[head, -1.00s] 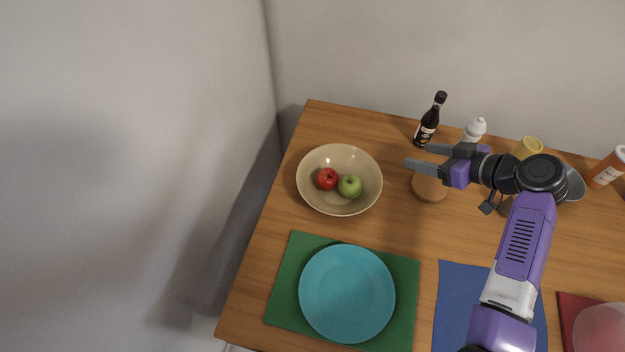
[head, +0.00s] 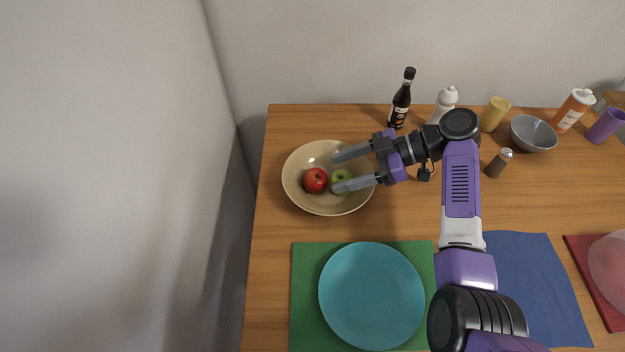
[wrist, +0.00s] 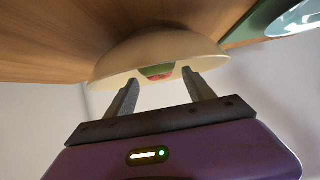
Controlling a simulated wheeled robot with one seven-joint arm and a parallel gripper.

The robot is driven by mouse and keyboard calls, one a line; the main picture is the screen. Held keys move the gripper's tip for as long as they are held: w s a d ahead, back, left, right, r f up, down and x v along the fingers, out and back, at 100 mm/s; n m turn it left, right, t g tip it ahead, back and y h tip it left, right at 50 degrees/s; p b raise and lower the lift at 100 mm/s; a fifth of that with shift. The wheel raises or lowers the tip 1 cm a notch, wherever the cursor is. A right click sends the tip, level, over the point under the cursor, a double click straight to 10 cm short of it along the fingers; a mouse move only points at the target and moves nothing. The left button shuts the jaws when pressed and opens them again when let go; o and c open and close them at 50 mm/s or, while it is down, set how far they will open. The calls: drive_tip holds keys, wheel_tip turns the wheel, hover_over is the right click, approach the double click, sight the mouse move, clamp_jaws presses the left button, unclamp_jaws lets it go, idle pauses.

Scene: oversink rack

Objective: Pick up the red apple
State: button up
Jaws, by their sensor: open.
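The red apple (head: 315,180) lies in the beige bowl (head: 300,160) at the left of the table, to the left of a green apple (head: 341,180). My gripper (head: 346,172) is open and empty, its fingers pointing left over the right part of the bowl. One finger partly covers the green apple in the head view. In the wrist view the bowl (wrist: 115,62) is between and beyond the fingertips (wrist: 162,82). There the green apple (wrist: 157,70) shows in front, with a bit of the red apple (wrist: 160,77) beside it.
A teal plate (head: 371,297) on a green mat (head: 306,300) lies in front of the bowl. A dark bottle (head: 400,104) and a white bottle (head: 444,102) stand behind my arm. A yellow cup (head: 494,114), grey bowl (head: 533,134) and shaker (head: 498,163) are to the right.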

sight(326, 176)
drive_tip(key=x, duration=0.5)
drive_tip(key=shift+w+a+f, duration=0.15)
drive_tip(key=shift+a+f, duration=0.1)
drive_tip(key=shift+c, duration=0.4)
drive_tip(key=c, duration=1.1)
